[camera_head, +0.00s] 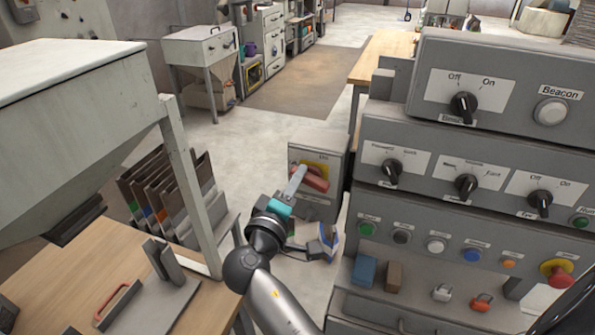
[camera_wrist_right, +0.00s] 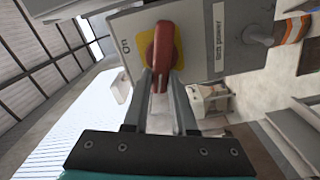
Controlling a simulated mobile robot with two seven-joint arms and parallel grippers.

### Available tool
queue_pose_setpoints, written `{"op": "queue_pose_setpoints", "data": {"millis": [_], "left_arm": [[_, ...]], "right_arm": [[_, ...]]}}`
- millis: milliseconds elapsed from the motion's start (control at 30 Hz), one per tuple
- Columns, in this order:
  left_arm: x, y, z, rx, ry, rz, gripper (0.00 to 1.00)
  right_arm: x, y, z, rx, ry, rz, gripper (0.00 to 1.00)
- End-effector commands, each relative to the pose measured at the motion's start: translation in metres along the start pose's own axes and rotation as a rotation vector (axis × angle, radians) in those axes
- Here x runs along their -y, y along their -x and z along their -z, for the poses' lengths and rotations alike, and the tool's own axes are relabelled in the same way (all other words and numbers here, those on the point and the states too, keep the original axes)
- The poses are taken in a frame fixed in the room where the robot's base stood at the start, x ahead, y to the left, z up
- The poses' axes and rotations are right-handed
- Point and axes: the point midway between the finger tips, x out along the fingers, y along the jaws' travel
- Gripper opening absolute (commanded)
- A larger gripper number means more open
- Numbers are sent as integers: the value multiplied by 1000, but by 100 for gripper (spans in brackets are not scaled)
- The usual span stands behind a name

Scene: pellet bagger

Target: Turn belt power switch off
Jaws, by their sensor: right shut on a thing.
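The belt power switch is a red handle (camera_head: 315,181) on a yellow plate on the front of a grey box (camera_head: 325,148). "On" is printed above the plate in the head view. My right gripper (camera_head: 300,176) is shut on the red handle, as the right wrist view (camera_wrist_right: 161,80) also shows. Any "Off" mark is hidden. My left gripper is not in view.
A grey control panel (camera_head: 480,150) with several knobs and buttons stands close on the right. A grey hopper (camera_head: 75,110) and a wooden table (camera_head: 40,275) are on the left. Open floor (camera_head: 240,140) lies behind the switch box.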

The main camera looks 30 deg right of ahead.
Motion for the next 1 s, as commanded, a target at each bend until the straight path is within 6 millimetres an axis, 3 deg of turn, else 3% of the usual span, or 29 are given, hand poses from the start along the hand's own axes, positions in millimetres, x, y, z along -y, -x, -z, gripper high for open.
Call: {"op": "queue_pose_setpoints", "data": {"millis": [400,1000], "left_arm": [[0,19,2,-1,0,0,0],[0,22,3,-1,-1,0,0]], "right_arm": [[5,-1,-4,9,273,1,0],[7,-1,-5,10,348,-1,0]]}}
